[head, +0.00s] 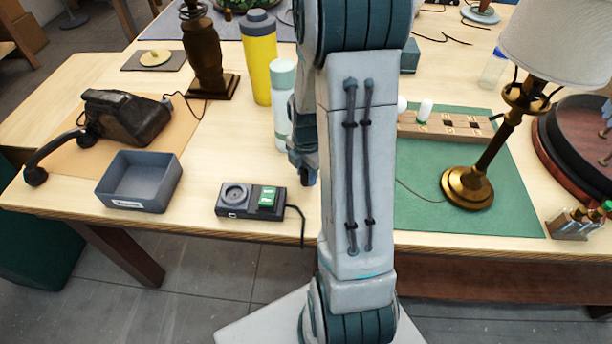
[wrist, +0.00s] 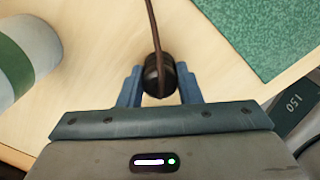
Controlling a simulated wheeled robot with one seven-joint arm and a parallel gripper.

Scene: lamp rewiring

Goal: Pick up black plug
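In the wrist view the black plug (wrist: 158,72) sits between the two fingers of my gripper (wrist: 160,84), which touch it on both sides. A thin brown cord (wrist: 152,25) runs up from the plug.
A white and green bottle (head: 282,110) stands close to my gripper and shows in the wrist view (wrist: 25,58). A black socket box (head: 237,200) with a green switch lies at the front edge. A grey bin (head: 140,182) and yellow bottle (head: 259,60) stand left.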

